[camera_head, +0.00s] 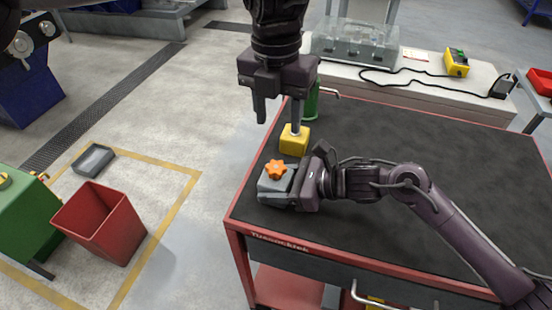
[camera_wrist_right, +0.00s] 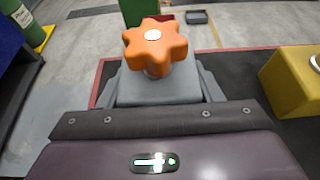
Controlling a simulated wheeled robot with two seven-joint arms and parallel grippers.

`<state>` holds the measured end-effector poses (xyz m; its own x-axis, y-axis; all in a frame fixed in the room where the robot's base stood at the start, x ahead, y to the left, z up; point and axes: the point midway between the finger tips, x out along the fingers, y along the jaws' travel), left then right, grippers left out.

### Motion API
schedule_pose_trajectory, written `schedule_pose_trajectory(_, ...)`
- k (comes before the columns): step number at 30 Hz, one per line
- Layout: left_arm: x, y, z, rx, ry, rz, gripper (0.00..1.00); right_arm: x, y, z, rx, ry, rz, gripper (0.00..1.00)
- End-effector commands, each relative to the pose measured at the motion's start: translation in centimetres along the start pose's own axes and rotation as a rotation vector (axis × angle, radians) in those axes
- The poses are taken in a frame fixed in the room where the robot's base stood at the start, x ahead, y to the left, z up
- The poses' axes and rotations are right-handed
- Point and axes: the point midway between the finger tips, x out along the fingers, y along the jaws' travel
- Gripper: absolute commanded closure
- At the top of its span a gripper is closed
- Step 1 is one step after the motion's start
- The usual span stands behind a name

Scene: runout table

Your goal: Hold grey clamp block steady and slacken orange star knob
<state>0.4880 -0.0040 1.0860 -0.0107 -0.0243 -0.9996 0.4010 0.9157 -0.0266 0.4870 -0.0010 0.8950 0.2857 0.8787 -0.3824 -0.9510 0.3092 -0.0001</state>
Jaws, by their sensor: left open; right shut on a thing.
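The grey clamp block (camera_head: 272,183) sits on the dark table top near its left front corner. The orange star knob (camera_head: 275,169) is on top of it; block (camera_wrist_right: 160,88) and knob (camera_wrist_right: 155,46) also show in the right wrist view. My right gripper (camera_head: 290,187) comes from the right and is shut on the grey clamp block; its fingers lie along the block's two sides. My left gripper (camera_head: 278,108) points down, open, above and behind the knob, apart from it. It is near a yellow block (camera_head: 294,140) with a grey metal post or pin on top.
A green cylinder (camera_head: 311,103) stands behind the yellow block, partly hidden by my left gripper. A red bin (camera_head: 100,222) stands on the floor at left. A yellow device (camera_head: 456,63) with a cable sits on the back bench.

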Motion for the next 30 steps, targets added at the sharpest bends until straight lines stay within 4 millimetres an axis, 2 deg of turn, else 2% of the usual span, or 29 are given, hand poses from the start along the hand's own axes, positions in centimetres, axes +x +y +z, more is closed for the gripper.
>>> schedule_pose_trajectory(5, 1.2, 0.4, -0.3, -0.031, 0.002, 0.032, 0.52, 0.0, 0.1, 0.0, 0.000, -0.001, 0.002, 0.82)
schedule_pose_trajectory(15, 7.8, 0.6, -0.3, -0.028, 0.003, 0.029, 0.52, 0.0, 0.1, 0.0, 0.000, -0.001, 0.002, 0.82)
schedule_pose_trajectory(21, 10.7, 0.6, -0.3, -0.028, 0.003, 0.028, 0.52, 0.0, 0.1, 0.0, 0.000, -0.001, 0.001, 0.82)
schedule_pose_trajectory(30, 11.8, 0.6, -0.3, -0.029, 0.000, 0.028, 0.52, 0.0, 0.1, 0.0, 0.000, -0.001, 0.001, 0.82)
